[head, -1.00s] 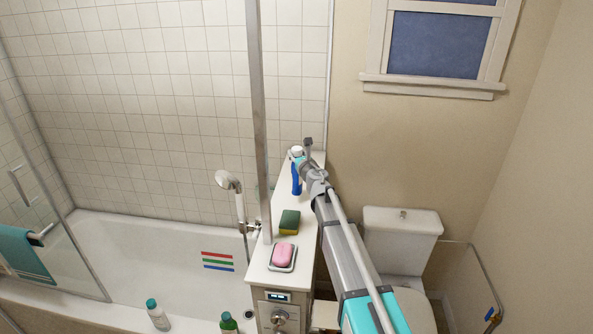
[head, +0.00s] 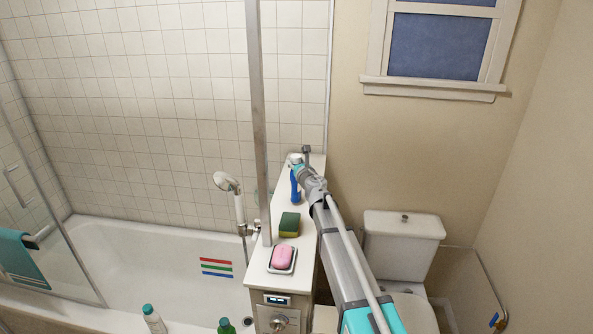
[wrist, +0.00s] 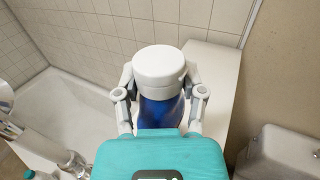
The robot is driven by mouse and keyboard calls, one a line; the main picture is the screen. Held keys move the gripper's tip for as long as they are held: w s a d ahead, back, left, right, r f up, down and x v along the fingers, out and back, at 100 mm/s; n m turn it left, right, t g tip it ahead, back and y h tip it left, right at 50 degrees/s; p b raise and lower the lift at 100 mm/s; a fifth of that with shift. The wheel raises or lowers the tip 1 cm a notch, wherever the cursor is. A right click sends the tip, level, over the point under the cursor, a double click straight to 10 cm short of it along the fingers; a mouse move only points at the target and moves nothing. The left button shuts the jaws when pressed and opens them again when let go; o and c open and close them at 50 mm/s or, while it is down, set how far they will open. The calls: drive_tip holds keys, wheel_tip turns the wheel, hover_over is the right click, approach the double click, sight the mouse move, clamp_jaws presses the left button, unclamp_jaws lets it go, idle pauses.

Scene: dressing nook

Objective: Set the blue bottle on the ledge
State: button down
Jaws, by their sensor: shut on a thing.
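The blue bottle (head: 295,187) with a white cap is at the far end of the white ledge (head: 262,262) in the head view. My gripper (head: 297,165) is around its upper part. In the wrist view the bottle (wrist: 160,112) is upright between the two fingers of my gripper (wrist: 160,95), which are shut on it from both sides. The ledge top (wrist: 214,62) shows behind and beside it. The bottle's base is hidden, so I cannot tell whether it touches the ledge.
A green and yellow sponge (head: 289,224) and a pink soap (head: 283,257) on a dish lie nearer on the ledge. A metal post (head: 257,120) and hand shower (head: 233,192) stand at its left by the bathtub (head: 140,250). A toilet (head: 403,226) stands right.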

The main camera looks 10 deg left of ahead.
drive_tip(key=shift+f+b, duration=0.4)
drive_tip(key=shift+f, duration=0.4)
drive_tip(key=shift+c, duration=0.9)
unclamp_jaws()
drive_tip(key=shift+s+r, duration=0.15)
drive_tip(key=shift+r, duration=0.05)
drive_tip(key=v, duration=1.1)
drive_tip(key=shift+s+d, duration=0.25)
drive_tip(key=shift+s, duration=0.05)
